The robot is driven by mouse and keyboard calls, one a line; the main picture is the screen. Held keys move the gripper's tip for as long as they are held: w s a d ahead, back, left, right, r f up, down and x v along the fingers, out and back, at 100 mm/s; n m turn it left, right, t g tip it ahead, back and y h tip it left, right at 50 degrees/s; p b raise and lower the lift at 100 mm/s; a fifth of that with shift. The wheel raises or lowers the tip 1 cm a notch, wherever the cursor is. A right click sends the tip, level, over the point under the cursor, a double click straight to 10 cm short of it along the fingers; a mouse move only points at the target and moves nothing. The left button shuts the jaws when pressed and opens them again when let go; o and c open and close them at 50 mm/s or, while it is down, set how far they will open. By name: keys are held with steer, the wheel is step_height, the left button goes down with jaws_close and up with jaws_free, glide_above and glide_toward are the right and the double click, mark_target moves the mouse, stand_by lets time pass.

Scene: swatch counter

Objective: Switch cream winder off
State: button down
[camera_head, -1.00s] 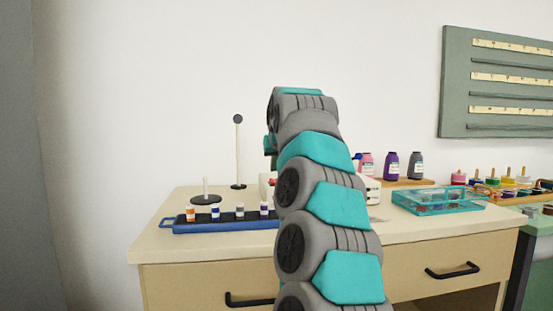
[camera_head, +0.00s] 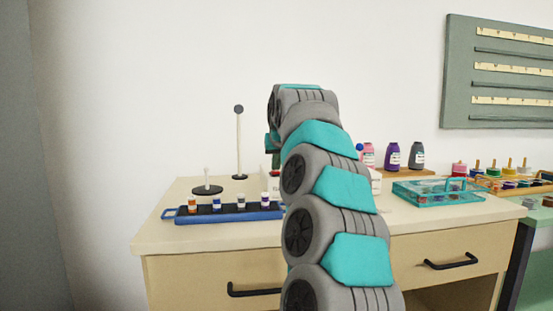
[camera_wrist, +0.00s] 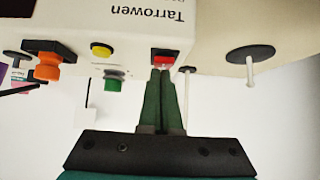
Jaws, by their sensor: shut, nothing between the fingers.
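The cream winder (camera_wrist: 120,22) is a pale box, upside down in the wrist view, with "Tarrowen" lettering. A red switch (camera_wrist: 163,58) in a dark frame is on its face. My gripper (camera_wrist: 163,70) is shut and empty, its dark green fingertips right at the red switch; I cannot tell whether they touch it. The face also bears a yellow button (camera_wrist: 101,49), a green knob (camera_wrist: 114,84) and an orange knob (camera_wrist: 47,68). In the head view my arm hides most of the winder; a pale part (camera_head: 375,184) shows to its right.
A blue tray (camera_head: 240,217) with several small bottles lies left of my arm, near a dark-based short peg (camera_head: 207,189) and a tall post (camera_head: 239,145). Right are bottles (camera_head: 392,156) and a teal clear-sided box (camera_head: 440,196). The counter's front left (camera_head: 160,236) is clear.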

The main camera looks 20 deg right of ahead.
steer(key=shift+w, duration=0.15)
steer(key=shift+w+d+r+p, duration=0.15)
steer(key=shift+w+r+p, duration=0.1)
steer(key=shift+w+p, duration=0.45)
steer(key=shift+s, duration=0.1)
